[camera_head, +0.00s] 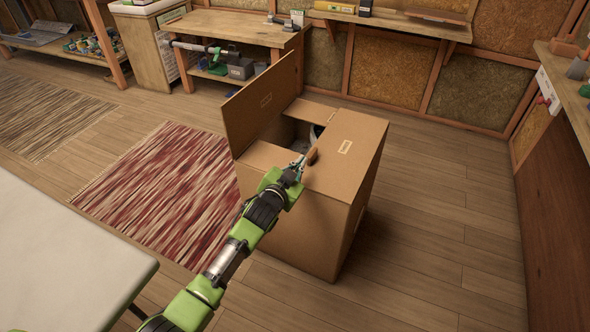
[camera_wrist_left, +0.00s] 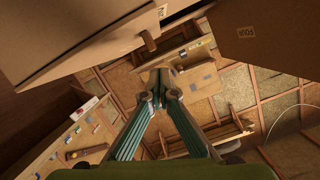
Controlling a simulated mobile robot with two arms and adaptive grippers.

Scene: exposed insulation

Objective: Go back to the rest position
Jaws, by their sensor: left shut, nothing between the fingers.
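My left gripper (camera_head: 297,168) reaches in from the lower left, over the near edge of an open cardboard box (camera_head: 310,228) in the head view. In the left wrist view its two fingers (camera_wrist_left: 160,80) come together at the tips, shut with nothing between them. A small brown piece, maybe a handle, (camera_head: 312,156) shows just beyond the fingertips; it also shows by the cardboard in the left wrist view (camera_wrist_left: 148,41). I cannot tell whether it touches the gripper. My right gripper is in neither view.
The box has a raised flap (camera_head: 262,103) on its left, and something grey inside is partly hidden. A white table (camera_head: 65,255) stands at the lower left. A workbench (camera_head: 225,27) is at the back and a wooden counter at the right. Floor right of the box is clear.

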